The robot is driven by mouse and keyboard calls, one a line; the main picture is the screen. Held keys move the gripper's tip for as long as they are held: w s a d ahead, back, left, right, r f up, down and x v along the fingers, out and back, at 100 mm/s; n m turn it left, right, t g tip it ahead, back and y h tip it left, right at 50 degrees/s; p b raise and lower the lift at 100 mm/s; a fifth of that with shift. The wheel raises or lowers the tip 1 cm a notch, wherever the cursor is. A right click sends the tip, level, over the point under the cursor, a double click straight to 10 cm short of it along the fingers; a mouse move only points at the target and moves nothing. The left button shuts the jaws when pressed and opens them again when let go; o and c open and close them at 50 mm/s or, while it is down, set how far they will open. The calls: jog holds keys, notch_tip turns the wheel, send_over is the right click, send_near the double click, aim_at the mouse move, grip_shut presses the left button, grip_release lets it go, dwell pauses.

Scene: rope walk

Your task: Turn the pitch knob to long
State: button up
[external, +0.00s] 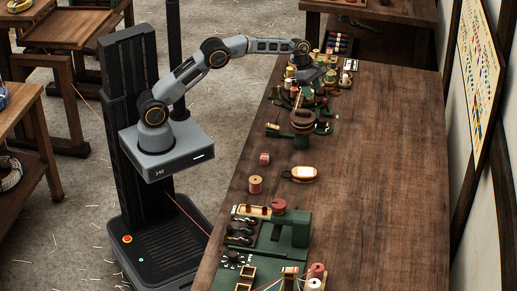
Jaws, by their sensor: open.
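A dark knob (233,258) ringed by pale marks sits on a green machine (290,228) at the near end of the wooden table. It may be the pitch knob. Its labels and pointer direction are too small to read. My gripper (312,76) is at the far end of the table, low over a cluster of spools and small parts, well away from this knob. Its jaws are open, though its fingertips are small and hard to make out against the clutter.
A green stand with a brown round top (303,118) is mid-table. The table's right side (385,190) is clear.

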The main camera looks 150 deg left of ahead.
aim_at(322, 119)
jog(key=shift+n, duration=0.3)
jog(key=x, duration=0.4)
jog(key=s+x, duration=0.1)
jog(key=x, duration=0.4)
jog(key=a+p+x, duration=0.1)
jog(key=x, duration=0.4)
jog(key=shift+s+f, duration=0.15)
jog(key=shift+f, duration=0.05)
jog(key=shift+c, duration=0.2)
jog(key=c, duration=0.9)
